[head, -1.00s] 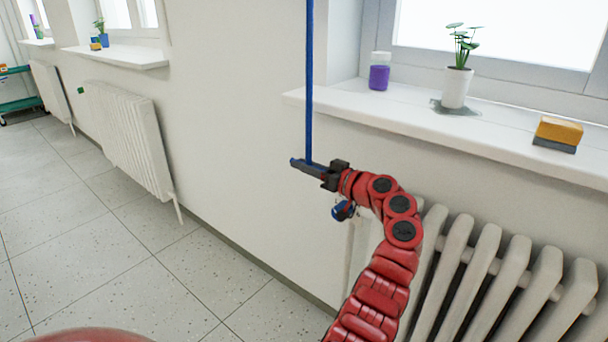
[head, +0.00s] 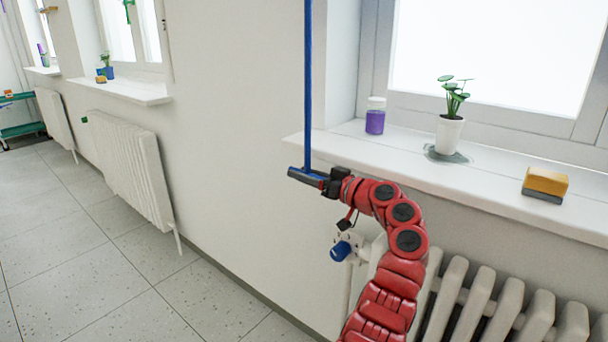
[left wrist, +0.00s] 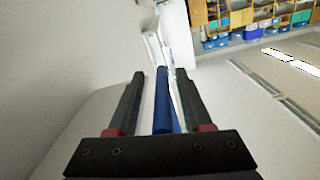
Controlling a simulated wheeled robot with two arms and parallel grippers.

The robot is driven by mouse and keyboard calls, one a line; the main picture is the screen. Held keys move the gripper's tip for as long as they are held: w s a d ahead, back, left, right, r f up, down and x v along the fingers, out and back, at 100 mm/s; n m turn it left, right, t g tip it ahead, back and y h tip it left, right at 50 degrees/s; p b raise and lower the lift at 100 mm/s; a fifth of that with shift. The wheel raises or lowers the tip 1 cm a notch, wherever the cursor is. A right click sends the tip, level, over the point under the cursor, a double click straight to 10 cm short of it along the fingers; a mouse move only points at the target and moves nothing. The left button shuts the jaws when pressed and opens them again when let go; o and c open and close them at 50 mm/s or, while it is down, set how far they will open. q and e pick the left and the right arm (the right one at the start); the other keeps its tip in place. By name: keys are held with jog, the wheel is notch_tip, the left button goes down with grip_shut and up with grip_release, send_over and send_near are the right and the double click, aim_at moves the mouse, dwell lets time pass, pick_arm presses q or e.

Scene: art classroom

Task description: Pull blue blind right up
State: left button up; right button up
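A straight blue blind pull (head: 308,80) hangs from above the frame, in front of the wall left of the near window. The blind itself is out of view. My left gripper (head: 307,176), on the red arm, is at the pull's visible lower part, near sill height. In the left wrist view, the two dark fingers of my left gripper (left wrist: 162,95) stand apart, with the blue pull (left wrist: 163,100) between them. Narrow gaps show on both sides of it, so the fingers look open around it. My right gripper is not in view.
The windowsill (head: 400,155) holds a purple jar (head: 375,116), a potted plant (head: 450,134) and a yellow sponge-like block (head: 545,183). Below are a radiator (head: 485,305) and its blue valve knob (head: 341,251). The floor (head: 90,265) at left is clear.

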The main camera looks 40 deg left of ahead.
pick_arm(q)
jog(key=shift+s+d, duration=0.1)
jog(key=shift+d, duration=0.35)
jog(key=s+d+p, duration=0.1)
jog(key=d+p, duration=0.2)
jog(key=d, duration=1.3)
jog(key=shift+s+d, duration=0.15)
jog(key=shift+d, duration=0.1)
